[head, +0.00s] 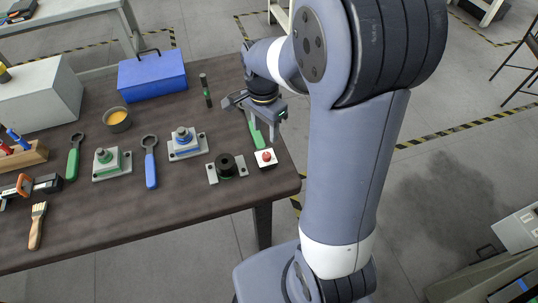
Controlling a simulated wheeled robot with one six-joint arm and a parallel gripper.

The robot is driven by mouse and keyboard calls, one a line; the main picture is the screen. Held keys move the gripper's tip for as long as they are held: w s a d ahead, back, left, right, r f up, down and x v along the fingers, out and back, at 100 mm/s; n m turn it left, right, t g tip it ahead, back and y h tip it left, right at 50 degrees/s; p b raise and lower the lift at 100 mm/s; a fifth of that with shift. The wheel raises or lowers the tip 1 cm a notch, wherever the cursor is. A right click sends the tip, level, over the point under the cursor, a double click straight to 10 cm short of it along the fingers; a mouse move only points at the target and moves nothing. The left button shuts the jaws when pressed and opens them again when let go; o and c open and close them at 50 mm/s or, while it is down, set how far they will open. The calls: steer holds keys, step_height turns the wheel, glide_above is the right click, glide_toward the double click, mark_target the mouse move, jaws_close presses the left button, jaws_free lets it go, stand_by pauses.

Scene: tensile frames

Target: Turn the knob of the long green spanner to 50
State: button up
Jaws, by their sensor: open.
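My gripper (262,126) is at the right end of the dark table, pointing down with its fingers apart. A green bar (254,131), which looks like the handle of a long spanner, shows under and beside the fingers. The gripper hides much of it, and I cannot tell whether they touch. Its knob and any scale cannot be made out. A shorter green spanner (73,158) with a dark ring end lies at the left of the table. A thin dark rod with a green band (207,91) lies behind, left of my gripper.
A red button box (265,159) stands just in front of my gripper. A black socket on a plate (226,167), a blue-ringed fixture (186,143), a green fixture (111,162) and a blue spanner (150,165) lie leftward. A blue toolbox (152,76) stands behind.

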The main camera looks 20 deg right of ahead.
mark_target(267, 154)
steer(key=f, duration=1)
steer(key=shift+s+d+f, duration=0.1)
steer(key=shift+s+f, duration=0.1)
steer(key=c, duration=1)
